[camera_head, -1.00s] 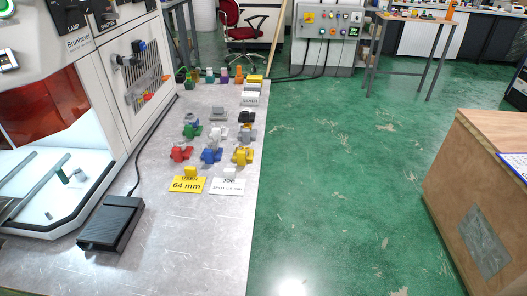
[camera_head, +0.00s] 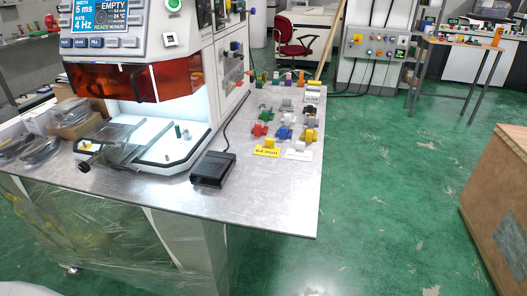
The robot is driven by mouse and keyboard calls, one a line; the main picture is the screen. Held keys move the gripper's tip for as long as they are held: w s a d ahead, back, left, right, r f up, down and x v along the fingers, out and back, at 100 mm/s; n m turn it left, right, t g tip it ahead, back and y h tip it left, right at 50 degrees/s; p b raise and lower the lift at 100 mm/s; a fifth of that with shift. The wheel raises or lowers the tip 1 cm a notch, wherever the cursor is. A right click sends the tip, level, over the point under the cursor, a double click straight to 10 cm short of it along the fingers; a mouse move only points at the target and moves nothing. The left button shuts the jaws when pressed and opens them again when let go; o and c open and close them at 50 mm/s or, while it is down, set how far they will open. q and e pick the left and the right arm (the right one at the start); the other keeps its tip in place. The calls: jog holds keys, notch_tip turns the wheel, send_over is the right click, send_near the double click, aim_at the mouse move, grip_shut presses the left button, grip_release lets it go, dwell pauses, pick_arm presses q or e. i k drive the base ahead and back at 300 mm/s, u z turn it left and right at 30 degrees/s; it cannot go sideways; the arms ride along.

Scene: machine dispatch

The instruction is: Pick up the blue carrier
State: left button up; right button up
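The blue carrier (camera_head: 283,133) sits on the metal table (camera_head: 270,199), in the front row of small coloured carriers. A red carrier (camera_head: 260,130) is to its left and a yellow carrier (camera_head: 309,135) to its right. A yellow "64 mm" card (camera_head: 266,152) and a white card (camera_head: 298,155) stand in front of this row. Neither of my grippers shows in the head view.
A white machine with an orange window (camera_head: 135,82) stands on the table's left part. A black pedal (camera_head: 213,169) with a cable lies in front of it. A wooden crate (camera_head: 500,190) is at the right. Green floor (camera_head: 385,190) is clear between table and crate.

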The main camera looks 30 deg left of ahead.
aim_at(283, 133)
jog(key=k, duration=0.35)
jog(key=u, duration=1.05)
